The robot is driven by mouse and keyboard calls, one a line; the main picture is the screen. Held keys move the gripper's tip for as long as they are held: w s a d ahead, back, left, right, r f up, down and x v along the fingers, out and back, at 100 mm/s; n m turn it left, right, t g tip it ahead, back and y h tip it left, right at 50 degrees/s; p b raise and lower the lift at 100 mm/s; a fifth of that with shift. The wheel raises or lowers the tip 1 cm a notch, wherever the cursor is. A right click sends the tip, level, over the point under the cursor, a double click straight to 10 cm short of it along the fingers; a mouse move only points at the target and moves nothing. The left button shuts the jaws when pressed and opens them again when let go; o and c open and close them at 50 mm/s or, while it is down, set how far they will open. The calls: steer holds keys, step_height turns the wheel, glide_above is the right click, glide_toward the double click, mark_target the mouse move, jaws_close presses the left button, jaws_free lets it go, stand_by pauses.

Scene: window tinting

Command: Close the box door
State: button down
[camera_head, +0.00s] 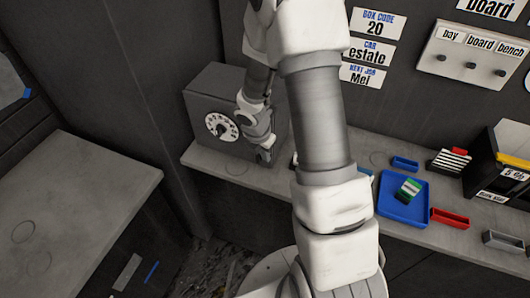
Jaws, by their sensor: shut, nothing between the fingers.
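A dark grey box (203,88) stands on the grey bench against the back wall, left of my arm. Its front face carries a white round dial (221,127) with a dark knob. The front looks roughly flush with the box, but I cannot tell whether the door is fully shut. My gripper (265,156) is shut and empty, pointing down at the lower right of the box front. My wrist hides the right part of that front. I cannot tell whether the gripper touches it.
The bench (215,164) is clear before the box. To the right are a blue tray (388,207) with stacked pieces, a red bin (450,218), a blue bin (405,163) and a black-and-yellow holder (484,172). A second grey table (100,200) stands at left. Wall signs (376,24) hang behind.

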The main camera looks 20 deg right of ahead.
steer(key=s+a+r+m+t, duration=0.1)
steer(key=s+r+m, duration=0.2)
steer(key=r, duration=0.6)
steer(key=s+a+r+m, duration=0.15)
steer(key=r+m, duration=0.25)
steer(key=r, duration=0.4)
steer(key=s+a+r+m+t+y+b, duration=0.1)
steer(key=s+a+r+m, duration=0.1)
steer(key=s+r+m, duration=0.3)
steer(key=s+a+r+m+t+y+b, duration=0.1)
steer(key=s+r+m, duration=0.4)
steer(key=s+m, duration=0.5)
steer(key=shift+s+a+r+m+t+b, duration=0.25)
steer(key=shift+a+m+t+b, duration=0.45)
steer(key=shift+a+m, duration=0.5)
